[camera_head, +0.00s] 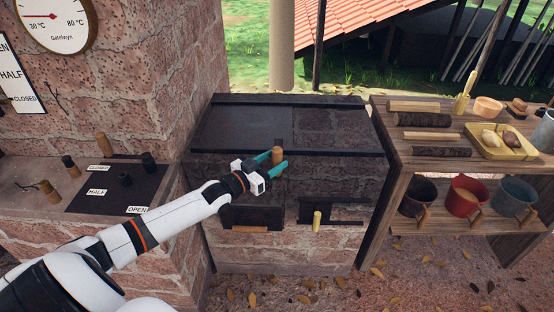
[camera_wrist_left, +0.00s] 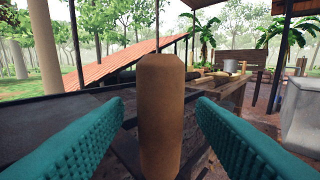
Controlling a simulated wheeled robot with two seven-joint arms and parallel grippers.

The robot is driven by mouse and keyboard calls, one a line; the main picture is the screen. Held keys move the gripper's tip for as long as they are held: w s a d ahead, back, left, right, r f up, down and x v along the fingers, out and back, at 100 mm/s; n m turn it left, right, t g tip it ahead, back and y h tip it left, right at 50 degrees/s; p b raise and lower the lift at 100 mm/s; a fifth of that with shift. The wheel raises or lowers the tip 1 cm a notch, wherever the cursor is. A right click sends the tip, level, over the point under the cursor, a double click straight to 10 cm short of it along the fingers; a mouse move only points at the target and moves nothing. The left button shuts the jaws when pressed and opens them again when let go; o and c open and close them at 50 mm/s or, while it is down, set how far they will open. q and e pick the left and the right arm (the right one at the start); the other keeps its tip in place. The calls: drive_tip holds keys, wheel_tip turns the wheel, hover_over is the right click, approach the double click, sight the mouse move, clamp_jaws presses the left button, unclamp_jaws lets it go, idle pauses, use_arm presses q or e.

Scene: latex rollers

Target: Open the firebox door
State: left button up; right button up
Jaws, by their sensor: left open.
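The brick stove block (camera_head: 345,165) has a dark metal top and dark fittings on its front. An upright wooden handle (camera_head: 277,156) stands at the front edge of its top. My left gripper (camera_head: 273,164) is open, with its teal fingers on either side of this handle. In the left wrist view the handle (camera_wrist_left: 161,110) stands between the spread fingers, with gaps visible on both sides. Lower on the front are a dark panel (camera_head: 250,215) with a wooden grip and a dark hatch (camera_head: 335,210) with a yellowish handle. I cannot tell which part is the firebox door. My right gripper is not in view.
A damper panel (camera_head: 108,192) marked CLOSED, HALF and OPEN, with several knobs, lies on the left ledge. A thermometer dial (camera_head: 54,22) hangs above. A wooden shelf (camera_head: 400,160) with logs, a tray and several pots stands at the right. Leaf-strewn ground lies in front.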

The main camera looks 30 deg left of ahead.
use_arm(q)
drive_tip(key=shift+x, duration=1.05)
clamp_jaws()
